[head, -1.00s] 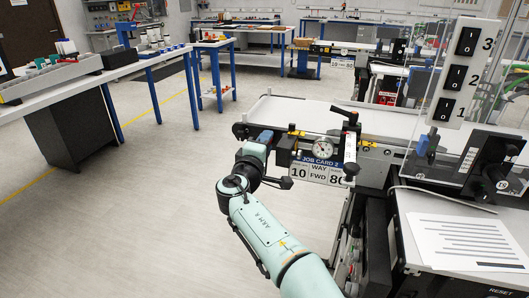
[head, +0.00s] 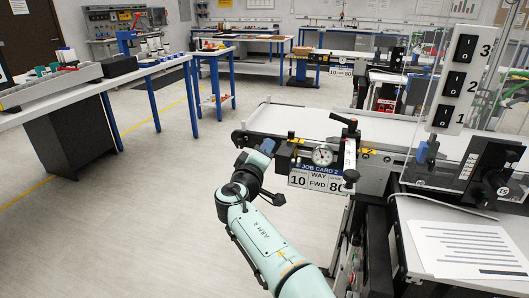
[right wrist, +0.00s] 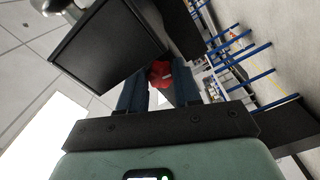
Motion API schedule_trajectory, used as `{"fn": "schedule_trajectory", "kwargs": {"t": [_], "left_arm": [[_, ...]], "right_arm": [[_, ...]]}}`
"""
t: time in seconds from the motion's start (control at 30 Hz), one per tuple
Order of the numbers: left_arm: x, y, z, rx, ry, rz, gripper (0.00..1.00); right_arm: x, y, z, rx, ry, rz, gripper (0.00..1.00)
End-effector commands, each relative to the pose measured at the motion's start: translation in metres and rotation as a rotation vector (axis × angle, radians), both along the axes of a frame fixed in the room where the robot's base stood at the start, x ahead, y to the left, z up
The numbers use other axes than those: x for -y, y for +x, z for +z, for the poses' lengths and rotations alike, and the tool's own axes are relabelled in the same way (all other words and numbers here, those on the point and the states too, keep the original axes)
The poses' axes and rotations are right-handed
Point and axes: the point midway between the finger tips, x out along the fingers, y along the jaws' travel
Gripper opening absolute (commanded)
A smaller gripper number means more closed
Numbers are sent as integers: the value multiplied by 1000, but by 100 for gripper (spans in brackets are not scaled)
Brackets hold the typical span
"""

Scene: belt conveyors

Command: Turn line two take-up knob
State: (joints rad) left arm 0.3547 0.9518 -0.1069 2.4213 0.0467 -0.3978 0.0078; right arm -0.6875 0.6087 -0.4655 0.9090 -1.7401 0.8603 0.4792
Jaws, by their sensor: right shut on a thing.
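The line two conveyor (head: 290,118) has a white belt and a job card (head: 316,177) reading 10, WAY FWD and 80. My right gripper (head: 268,146) is at its near left corner, beside the side rail. In the right wrist view, the two dark blue fingers (right wrist: 161,88) are on either side of a red knob (right wrist: 160,72), shut on it. The head view does not show the knob, which the gripper and conveyor end hide. My left gripper is not in view.
A round dial gauge (head: 322,155) and a black-handled lever (head: 350,145) are just right of my gripper. A panel with switches numbered 1 to 3 (head: 459,80) stands at the right above a paper sheet (head: 470,248). The floor left of the conveyor is clear.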

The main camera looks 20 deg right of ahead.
Motion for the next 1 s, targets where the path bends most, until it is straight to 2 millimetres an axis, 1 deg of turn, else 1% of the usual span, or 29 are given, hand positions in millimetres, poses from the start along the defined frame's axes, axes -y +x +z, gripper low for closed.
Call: {"fn": "schedule_trajectory", "kwargs": {"t": [0.17,0.2,0.53,0.67,0.77,0.83,1.0], "left_arm": [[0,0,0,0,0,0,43],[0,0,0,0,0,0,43],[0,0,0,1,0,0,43],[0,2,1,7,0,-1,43],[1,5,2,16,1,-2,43],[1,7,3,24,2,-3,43],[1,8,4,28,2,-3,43]], "right_arm": [[2,0,1,2,-2,-4,2],[1,0,1,1,-2,-3,44],[0,-1,0,-1,-2,-1,44],[-6,-7,1,-2,-2,3,44],[-13,-17,1,-3,-1,3,44],[-19,-27,1,-3,-1,3,44],[-40,-58,1,-3,-1,3,44]]}}
